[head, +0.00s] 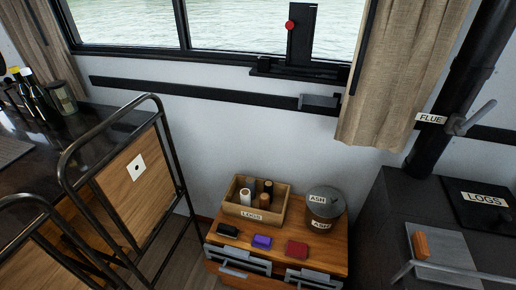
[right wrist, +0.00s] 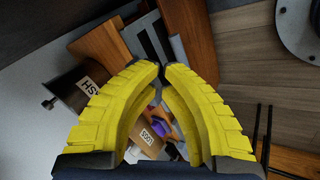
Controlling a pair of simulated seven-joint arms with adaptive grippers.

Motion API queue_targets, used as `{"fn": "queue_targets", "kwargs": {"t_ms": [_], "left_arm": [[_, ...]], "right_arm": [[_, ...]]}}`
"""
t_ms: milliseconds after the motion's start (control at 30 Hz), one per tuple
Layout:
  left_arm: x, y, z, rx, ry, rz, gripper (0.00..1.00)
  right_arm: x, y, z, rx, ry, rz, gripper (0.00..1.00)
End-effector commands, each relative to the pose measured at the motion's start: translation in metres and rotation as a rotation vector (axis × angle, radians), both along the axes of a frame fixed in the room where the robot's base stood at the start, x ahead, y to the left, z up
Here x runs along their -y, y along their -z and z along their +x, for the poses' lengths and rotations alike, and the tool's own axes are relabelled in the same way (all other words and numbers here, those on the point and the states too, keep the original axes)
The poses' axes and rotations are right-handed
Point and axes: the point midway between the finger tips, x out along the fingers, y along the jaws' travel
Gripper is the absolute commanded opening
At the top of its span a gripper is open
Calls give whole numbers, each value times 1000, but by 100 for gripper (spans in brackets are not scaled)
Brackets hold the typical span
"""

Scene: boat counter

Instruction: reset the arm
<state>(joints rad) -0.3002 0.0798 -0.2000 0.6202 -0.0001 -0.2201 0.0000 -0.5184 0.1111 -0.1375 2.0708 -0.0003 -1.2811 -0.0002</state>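My right gripper (right wrist: 161,70) shows in the right wrist view as two yellow ribbed fingers. Neither gripper shows in the head view, and my left gripper is in no frame.
In the head view a wooden cabinet (head: 222,247) carries the log box (head: 254,214), an ash tin (head: 322,212) and black, purple (head: 262,242) and red (head: 296,249) blocks. Metal-framed chairs (head: 130,185) stand left; a dark stove (head: 378,225) stands right.

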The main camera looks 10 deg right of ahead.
Motion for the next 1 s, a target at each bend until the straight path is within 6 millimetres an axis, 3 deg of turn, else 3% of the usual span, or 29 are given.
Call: {"fn": "queue_targets", "kwargs": {"t_ms": [100,267,500,800,1000], "left_arm": [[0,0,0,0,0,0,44],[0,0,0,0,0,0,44],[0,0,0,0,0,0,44],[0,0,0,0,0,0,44],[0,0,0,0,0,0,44]], "right_arm": [[-10,60,-9,-50,3,52,0],[-22,136,-31,-110,20,125,0],[-33,235,-85,-199,71,221,0],[-34,323,-175,-295,171,312,0],[-30,351,-225,-334,233,345,0]]}}
